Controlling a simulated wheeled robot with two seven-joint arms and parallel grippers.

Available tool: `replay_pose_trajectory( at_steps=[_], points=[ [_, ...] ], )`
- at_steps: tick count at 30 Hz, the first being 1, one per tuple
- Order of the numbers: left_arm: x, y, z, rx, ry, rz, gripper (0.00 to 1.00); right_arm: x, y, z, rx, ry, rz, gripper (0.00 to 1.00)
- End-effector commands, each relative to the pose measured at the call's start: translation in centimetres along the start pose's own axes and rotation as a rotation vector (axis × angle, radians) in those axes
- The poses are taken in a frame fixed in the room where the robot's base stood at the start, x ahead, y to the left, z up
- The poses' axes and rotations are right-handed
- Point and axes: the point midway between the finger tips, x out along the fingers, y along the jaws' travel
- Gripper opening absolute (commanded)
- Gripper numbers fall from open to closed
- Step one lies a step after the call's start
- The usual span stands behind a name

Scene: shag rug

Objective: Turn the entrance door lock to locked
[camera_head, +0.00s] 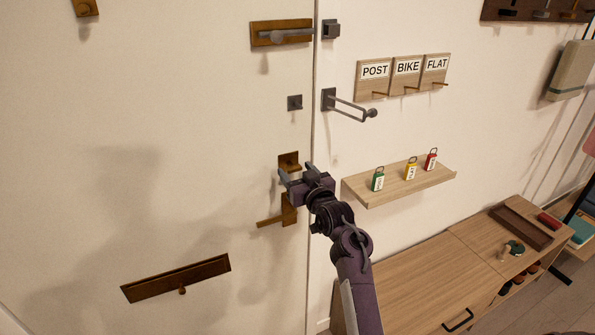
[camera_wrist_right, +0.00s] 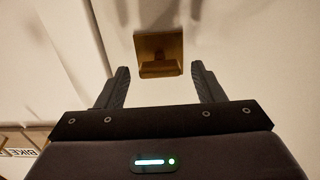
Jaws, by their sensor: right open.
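The entrance door (camera_head: 190,120) is a pale flat panel filling the left of the head view. Its lock (camera_head: 288,160) is a small brass plate above the brass lever handle (camera_head: 272,220). In the right wrist view the lock plate (camera_wrist_right: 158,52) shows a brass turn piece, ahead of and between my fingers. My right gripper (camera_head: 294,178) is open and empty, just below the lock in the head view. In the right wrist view the gripper (camera_wrist_right: 160,85) appears apart from the lock. My left gripper is not in view.
A bolt (camera_head: 282,32) and a swing-bar guard (camera_head: 350,106) are near the door's right edge. A wooden cabinet (camera_head: 420,285) stands below. A brass mail slot (camera_head: 177,278) is low on the door.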

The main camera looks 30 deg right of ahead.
Motion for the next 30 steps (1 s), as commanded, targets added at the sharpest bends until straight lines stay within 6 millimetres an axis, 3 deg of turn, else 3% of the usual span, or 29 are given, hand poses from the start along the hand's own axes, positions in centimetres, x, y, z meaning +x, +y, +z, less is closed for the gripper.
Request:
replay_pose_trajectory(
  at_steps=[5,15,30],
  points=[
    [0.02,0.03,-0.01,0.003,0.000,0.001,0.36,-0.01,0.02,0.04,0.000,0.000,0.000,0.62],
    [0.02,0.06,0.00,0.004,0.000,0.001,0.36,-0.03,0.01,0.05,0.000,0.000,0.000,0.19],
    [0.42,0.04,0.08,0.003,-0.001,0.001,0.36,-0.01,-0.03,0.15,-0.138,-0.001,-0.001,0.17]
  ],
)
